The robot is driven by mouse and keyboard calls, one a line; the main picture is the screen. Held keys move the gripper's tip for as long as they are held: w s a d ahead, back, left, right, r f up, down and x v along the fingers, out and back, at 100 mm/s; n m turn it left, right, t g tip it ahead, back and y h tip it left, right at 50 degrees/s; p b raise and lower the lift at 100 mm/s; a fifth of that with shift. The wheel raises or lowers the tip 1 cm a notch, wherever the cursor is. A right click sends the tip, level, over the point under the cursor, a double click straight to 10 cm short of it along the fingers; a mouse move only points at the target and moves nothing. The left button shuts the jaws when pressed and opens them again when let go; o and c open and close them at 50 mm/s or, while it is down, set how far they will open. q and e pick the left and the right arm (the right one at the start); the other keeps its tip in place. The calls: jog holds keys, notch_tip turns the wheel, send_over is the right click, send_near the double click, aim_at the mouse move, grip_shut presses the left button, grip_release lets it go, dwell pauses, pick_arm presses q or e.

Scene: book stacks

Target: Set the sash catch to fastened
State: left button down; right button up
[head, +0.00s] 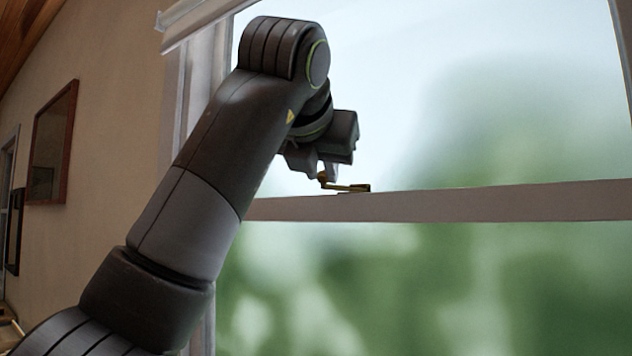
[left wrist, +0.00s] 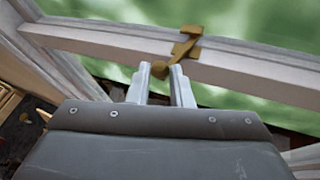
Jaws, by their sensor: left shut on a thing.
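The brass sash catch (head: 346,187) sits on the window's middle rail (head: 440,203), just right of my left gripper. Its lever runs left to a small round knob. In the left wrist view the catch (left wrist: 186,44) is on the rail, and its knob (left wrist: 161,70) shows at the fingertips. My left gripper (head: 320,172) reaches down to the rail from above. In the left wrist view its two fingers (left wrist: 166,76) are close about the knob, shut on it. My right gripper is in neither view.
The window glass (head: 480,110) lies behind the rail, blurred green and pale. The window's left frame (head: 190,90) and a blind (head: 195,20) are beside my arm. A framed picture (head: 52,145) hangs on the left wall. The rail right of the catch is clear.

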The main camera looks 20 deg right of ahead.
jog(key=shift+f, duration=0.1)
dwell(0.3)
pick_arm(q)
jog(key=c, duration=1.6)
grip_release()
jog(key=shift+s, duration=0.1)
